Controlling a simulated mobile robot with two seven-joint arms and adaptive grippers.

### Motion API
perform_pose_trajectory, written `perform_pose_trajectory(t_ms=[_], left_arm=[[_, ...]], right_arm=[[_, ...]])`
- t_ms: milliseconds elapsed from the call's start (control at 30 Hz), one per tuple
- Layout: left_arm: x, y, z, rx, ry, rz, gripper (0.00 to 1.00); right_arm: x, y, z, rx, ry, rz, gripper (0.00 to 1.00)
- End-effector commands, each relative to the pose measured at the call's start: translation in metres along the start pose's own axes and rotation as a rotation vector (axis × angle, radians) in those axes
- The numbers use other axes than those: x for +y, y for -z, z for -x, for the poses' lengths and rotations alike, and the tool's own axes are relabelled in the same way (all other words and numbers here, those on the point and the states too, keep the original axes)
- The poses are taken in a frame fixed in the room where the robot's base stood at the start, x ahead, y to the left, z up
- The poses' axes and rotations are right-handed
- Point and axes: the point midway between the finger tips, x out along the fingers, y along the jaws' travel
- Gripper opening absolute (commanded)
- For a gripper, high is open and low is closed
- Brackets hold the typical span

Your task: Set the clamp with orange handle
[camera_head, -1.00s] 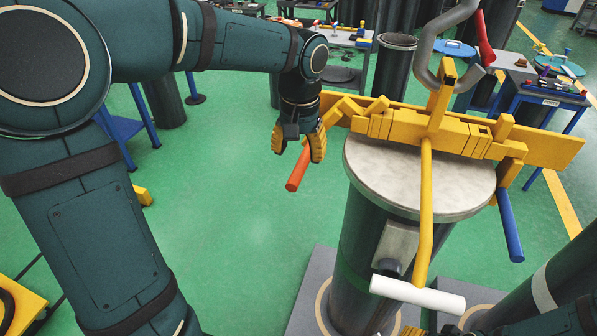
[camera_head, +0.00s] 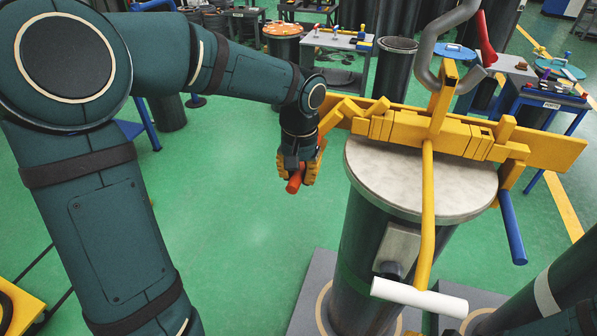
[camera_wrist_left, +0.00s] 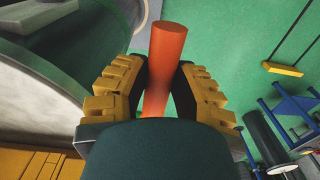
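A yellow clamp (camera_head: 400,130) lies across the pale round top of a dark flanged cylinder (camera_head: 420,185). Its orange handle (camera_head: 295,184) hangs down at the left end and also shows in the left wrist view (camera_wrist_left: 166,55). My left gripper (camera_head: 297,175) is around this handle. In the left wrist view its fingers (camera_wrist_left: 165,80) press on the handle from both sides. A blue handle (camera_head: 512,228) hangs at the clamp's right end, and a white crossbar (camera_head: 418,297) on a yellow stem is in front.
A grey hook (camera_head: 424,55) hangs above the clamp's middle. Blue-legged tables (camera_head: 548,102) with small parts stand at the back right. More dark cylinders (camera_head: 393,75) stand behind and at the lower right. Green floor left of the cylinder is clear.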

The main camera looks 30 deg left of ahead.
Motion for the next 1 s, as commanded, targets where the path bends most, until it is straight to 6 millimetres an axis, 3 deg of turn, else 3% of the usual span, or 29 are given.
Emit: perform_pose_trajectory(t_ms=[467, 1000], left_arm=[[0.001, 0.000, -0.005, 0.000, -0.034, 0.002, 0.00], [0.024, 0.000, -0.041, -0.002, -0.394, 0.005, 0.00]], right_arm=[[0.001, 0.000, -0.001, 0.000, 0.000, 0.000, 0.57], [0.007, -0.003, -0.021, 0.000, -0.004, 0.000, 0.57]])
